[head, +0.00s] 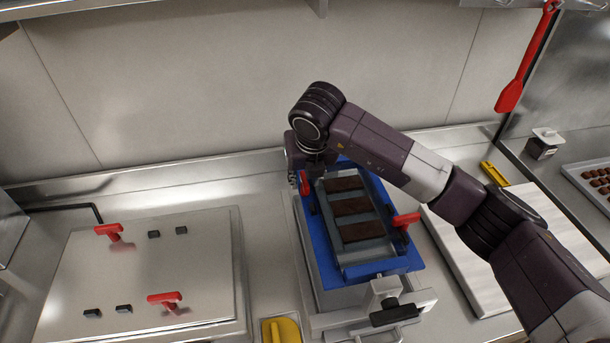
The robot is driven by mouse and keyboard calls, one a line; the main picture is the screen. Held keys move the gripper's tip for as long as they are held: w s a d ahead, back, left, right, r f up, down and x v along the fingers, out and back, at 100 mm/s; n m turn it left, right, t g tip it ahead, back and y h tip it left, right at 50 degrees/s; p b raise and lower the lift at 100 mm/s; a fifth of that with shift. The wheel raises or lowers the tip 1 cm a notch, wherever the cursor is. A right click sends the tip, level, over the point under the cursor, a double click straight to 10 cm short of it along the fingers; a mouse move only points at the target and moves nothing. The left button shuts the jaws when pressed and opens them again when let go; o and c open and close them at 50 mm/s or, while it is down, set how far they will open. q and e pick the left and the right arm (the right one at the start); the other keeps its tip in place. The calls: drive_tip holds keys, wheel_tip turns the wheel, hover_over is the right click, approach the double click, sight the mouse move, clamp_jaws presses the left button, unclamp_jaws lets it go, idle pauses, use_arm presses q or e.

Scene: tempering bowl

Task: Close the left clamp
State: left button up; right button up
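A blue frame (319,242) holds a grey mould (349,254) with three dark brown bars. The left clamp (308,202) has a red handle that stands at the frame's left edge, partly hidden by my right gripper. The right clamp (405,220) has a red handle at the frame's right edge. My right gripper (294,179) points down at the far left corner of the frame, beside the left clamp's handle. Its fingers are small and mostly hidden by my wrist, so I cannot tell if they touch the handle. My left gripper is not in view.
A metal plate (200,262) with red handles (165,299) and small black blocks lies at left. A yellow object (281,330) sits at the front. A white slab (460,262) is at right, under my arm. A red spatula (511,95) hangs at upper right.

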clamp_jaws()
